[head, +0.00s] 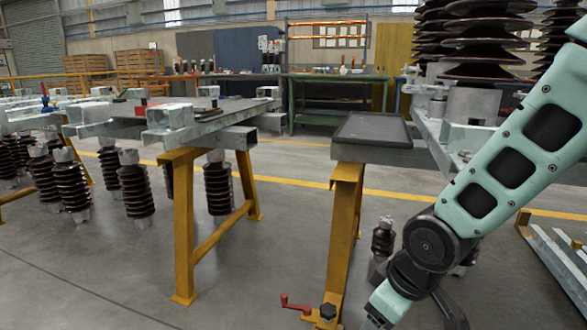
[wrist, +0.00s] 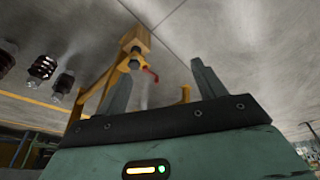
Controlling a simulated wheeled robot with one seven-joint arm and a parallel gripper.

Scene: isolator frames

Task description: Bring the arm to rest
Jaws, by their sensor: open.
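My arm, pale green with dark joints, reaches down across the right of the head view, its lower end cut off by the bottom edge. My gripper (wrist: 158,88) shows in the wrist view with its two grey fingers standing well apart. It is open, and nothing sits between the fingers. Behind them are the concrete floor and a yellow trestle leg. In the head view the fingers cannot be made out.
Brown insulators (head: 134,184) hang under the left frame.

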